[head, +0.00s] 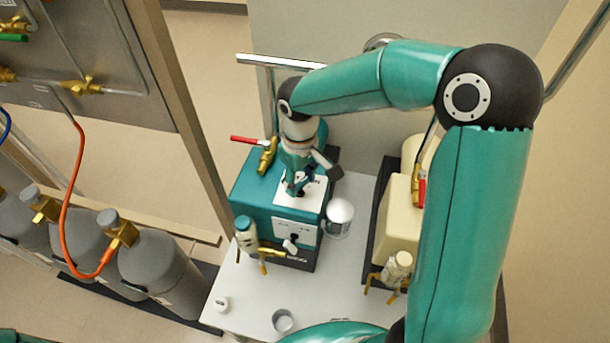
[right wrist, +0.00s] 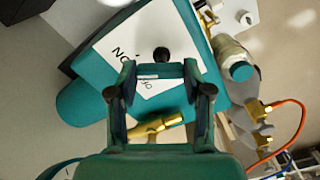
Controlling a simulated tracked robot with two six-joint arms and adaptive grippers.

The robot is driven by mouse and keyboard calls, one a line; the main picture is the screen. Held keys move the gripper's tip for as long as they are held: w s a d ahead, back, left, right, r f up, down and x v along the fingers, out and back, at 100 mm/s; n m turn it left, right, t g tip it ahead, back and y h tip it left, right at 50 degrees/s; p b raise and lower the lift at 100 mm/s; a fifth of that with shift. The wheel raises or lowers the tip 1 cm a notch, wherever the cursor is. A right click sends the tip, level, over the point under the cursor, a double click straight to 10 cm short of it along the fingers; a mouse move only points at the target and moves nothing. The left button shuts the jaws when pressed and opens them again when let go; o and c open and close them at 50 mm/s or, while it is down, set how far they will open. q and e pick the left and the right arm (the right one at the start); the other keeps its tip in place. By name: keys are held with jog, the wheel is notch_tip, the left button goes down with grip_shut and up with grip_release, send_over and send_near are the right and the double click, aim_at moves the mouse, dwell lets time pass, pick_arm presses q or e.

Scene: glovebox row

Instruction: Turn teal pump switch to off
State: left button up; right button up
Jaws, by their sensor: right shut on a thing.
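The teal pump (head: 258,203) stands on a white bench top, with a white label plate (head: 312,203) on its upper face. In the right wrist view the plate (right wrist: 112,50) carries ON and part of another word, upside down. The black switch knob (right wrist: 162,53) shows at my fingertips. My right gripper (head: 297,188) reaches down onto the plate and is shut on the switch; it also shows in the right wrist view (right wrist: 160,70). The fingers hide part of the switch and lettering, so I cannot tell its exact setting. My left gripper is not in view.
A red-handled brass valve (head: 266,155) sits behind the teal pump. A cream pump (head: 398,217) stands to its right. A small jar (head: 283,320) and a white cap (head: 221,304) are on the bench front. Grey gas cylinders (head: 160,270) stand left.

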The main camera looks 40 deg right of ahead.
jog(key=shift+o, duration=0.3)
jog(key=shift+d, duration=0.3)
jog(key=shift+a+r, duration=0.1)
jog(key=shift+a, duration=0.1)
jog(key=shift+c, duration=0.3)
jog(key=shift+w+n, duration=0.1)
jog(key=shift+n, duration=2.7)
jog(key=o, duration=1.2)
jog(key=shift+c, duration=0.2)
